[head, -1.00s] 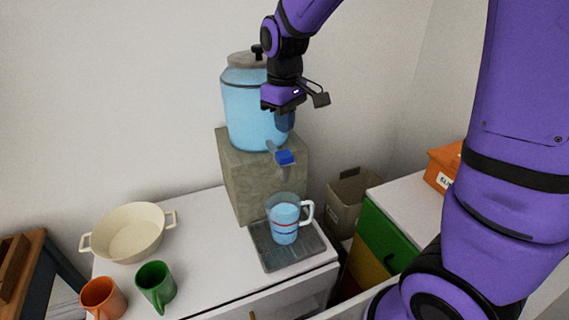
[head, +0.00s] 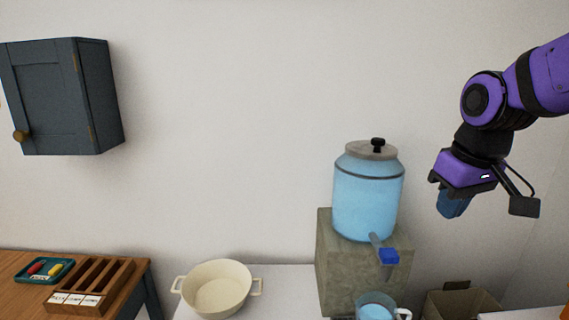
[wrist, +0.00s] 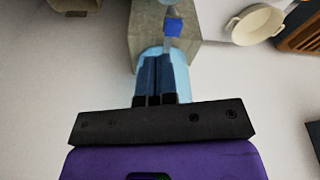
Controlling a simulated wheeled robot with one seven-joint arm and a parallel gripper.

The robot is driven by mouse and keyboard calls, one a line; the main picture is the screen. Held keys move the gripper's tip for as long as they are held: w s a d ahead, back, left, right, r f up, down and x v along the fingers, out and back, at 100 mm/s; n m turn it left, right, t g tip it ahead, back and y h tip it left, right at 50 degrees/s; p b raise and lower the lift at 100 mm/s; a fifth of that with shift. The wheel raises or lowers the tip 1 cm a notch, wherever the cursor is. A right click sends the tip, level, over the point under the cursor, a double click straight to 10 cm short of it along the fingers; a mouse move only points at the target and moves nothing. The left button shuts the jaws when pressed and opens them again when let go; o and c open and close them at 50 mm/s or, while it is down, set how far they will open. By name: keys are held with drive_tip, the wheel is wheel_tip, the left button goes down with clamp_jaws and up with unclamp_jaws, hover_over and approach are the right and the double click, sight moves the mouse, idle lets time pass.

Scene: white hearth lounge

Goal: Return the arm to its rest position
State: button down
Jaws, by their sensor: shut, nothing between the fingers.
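My gripper (head: 452,205) is at the right of the head view, raised in the air to the right of the water dispenser (head: 366,200). Its blue fingers point down and are together with nothing between them. In the wrist view the closed fingers (wrist: 160,80) overlap the dispenser in the picture. My purple arm comes in from the right edge of the head view.
The dispenser stands on a stone block (head: 338,262) with a blue tap (head: 389,256). A glass mug (head: 375,307) sits below it. A cream pot (head: 217,288) is on the white counter. A wooden rack (head: 92,290) and a dark wall cabinet (head: 62,97) are at left. A cardboard box (head: 460,303) is at lower right.

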drive_tip(key=s+d+r+m+t, duration=0.1)
drive_tip(key=s, duration=0.5)
drive_tip(key=s+d+r+m+t, duration=0.1)
drive_tip(key=s+r+m, duration=0.1)
drive_tip(key=s, duration=0.4)
drive_tip(key=shift+s+d+r+t, duration=0.2)
drive_tip(key=shift+d+t, duration=0.15)
drive_tip(key=shift+t, duration=0.05)
